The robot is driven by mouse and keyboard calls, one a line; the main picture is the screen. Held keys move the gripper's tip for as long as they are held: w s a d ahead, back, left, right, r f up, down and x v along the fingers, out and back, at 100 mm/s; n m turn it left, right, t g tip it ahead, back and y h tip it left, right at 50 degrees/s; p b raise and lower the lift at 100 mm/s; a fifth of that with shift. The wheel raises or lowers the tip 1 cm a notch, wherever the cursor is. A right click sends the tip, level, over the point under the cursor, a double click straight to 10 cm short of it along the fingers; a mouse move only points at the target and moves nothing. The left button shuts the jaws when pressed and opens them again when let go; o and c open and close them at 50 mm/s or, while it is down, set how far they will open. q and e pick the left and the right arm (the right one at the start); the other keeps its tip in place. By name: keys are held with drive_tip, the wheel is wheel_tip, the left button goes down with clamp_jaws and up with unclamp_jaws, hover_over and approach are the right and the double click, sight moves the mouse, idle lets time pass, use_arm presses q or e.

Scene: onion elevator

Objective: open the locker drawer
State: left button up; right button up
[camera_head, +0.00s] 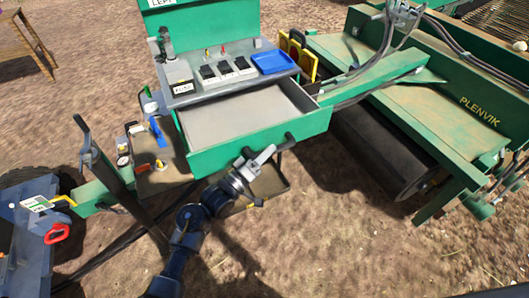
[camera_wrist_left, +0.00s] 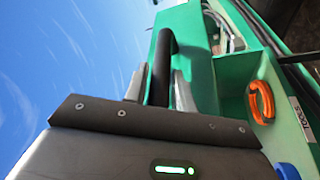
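The green locker drawer (camera_head: 262,143) is pulled well out from the green cabinet in the head view. Its grey inside (camera_head: 235,112) is bare. A dark bar handle (camera_head: 288,143) sits on its front, and the same black handle shows in the left wrist view (camera_wrist_left: 163,60). My left gripper (camera_head: 262,158) is at the drawer front; in the left wrist view its two grey fingers (camera_wrist_left: 160,88) lie close on either side of the handle, with little gap. My right gripper is not in view.
The cabinet top carries switches and a blue tray (camera_head: 272,62). A side shelf (camera_head: 155,172) with small tools is left of the drawer. A large green machine with a dark roller (camera_head: 375,155) stands to the right. Bare soil (camera_head: 335,240) lies in front.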

use_arm(q)
drive_tip(key=shift+o, duration=1.3)
drive_tip(key=shift+s+a+f, duration=0.1)
drive_tip(key=b+v, duration=0.3)
drive_tip(key=v, duration=0.7)
drive_tip(key=shift+s+a, duration=0.2)
